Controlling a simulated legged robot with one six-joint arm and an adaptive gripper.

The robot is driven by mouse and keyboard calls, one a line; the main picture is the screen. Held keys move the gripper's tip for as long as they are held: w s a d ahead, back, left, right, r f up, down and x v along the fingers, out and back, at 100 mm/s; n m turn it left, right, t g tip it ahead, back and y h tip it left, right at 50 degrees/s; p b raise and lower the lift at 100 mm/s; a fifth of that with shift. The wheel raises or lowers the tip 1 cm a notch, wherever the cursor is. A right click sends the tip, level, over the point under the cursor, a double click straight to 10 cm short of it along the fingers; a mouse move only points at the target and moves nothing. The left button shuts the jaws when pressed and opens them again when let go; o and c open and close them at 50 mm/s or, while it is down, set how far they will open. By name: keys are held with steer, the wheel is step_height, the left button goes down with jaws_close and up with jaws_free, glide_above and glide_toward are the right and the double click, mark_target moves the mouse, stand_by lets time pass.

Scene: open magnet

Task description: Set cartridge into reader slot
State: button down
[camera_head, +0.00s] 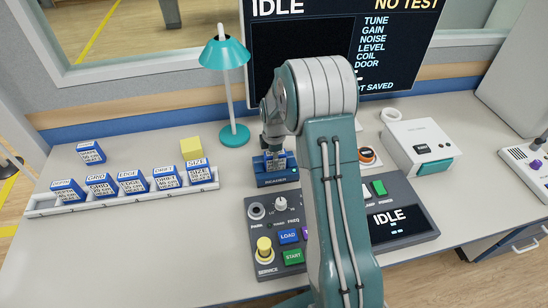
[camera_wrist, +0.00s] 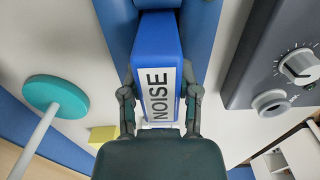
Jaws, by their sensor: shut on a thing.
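The blue cartridge with a white label reading NOISE (camera_wrist: 158,95) is between the two fingers of my gripper (camera_wrist: 159,92), which is shut on it. In the head view, my gripper (camera_head: 274,150) points down over the blue reader (camera_head: 277,181), with the cartridge (camera_head: 275,163) at the top of the reader. In the wrist view, the blue reader (camera_wrist: 205,25) shows behind and beside the cartridge's far end. I cannot tell how deep the cartridge sits in the slot, as the slot opening is hidden.
A white rack (camera_head: 125,200) with several labelled blue cartridges stands at left; another cartridge (camera_head: 91,153) lies behind it. A yellow block (camera_head: 191,146) and teal lamp (camera_head: 233,135) are nearby. A grey control panel (camera_head: 262,232) stands just in front of the reader. The front left counter is clear.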

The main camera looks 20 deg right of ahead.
steer(key=shift+c, duration=1.7)
jaws_free()
steer(key=shift+f, duration=0.1)
step_height(320, 180, up, 12)
steer(key=shift+r, duration=0.15)
steer(key=s+a+r+m+t, duration=0.2)
steer(key=s+a+r+m, duration=0.3)
steer(key=s+r, duration=0.4)
steer(key=s+a+r+m+t, duration=0.2)
steer(key=s+a+r+m, duration=0.3)
steer(key=s, duration=0.6)
steer(key=s+m+t, duration=0.1)
steer(key=s+m, duration=0.4)
steer(key=s, duration=0.4)
steer(key=shift+a+r+m+t, duration=0.2)
steer(key=shift+a+m+t, duration=0.1)
steer(key=shift+m, duration=0.1)
steer(key=shift+s, duration=0.1)
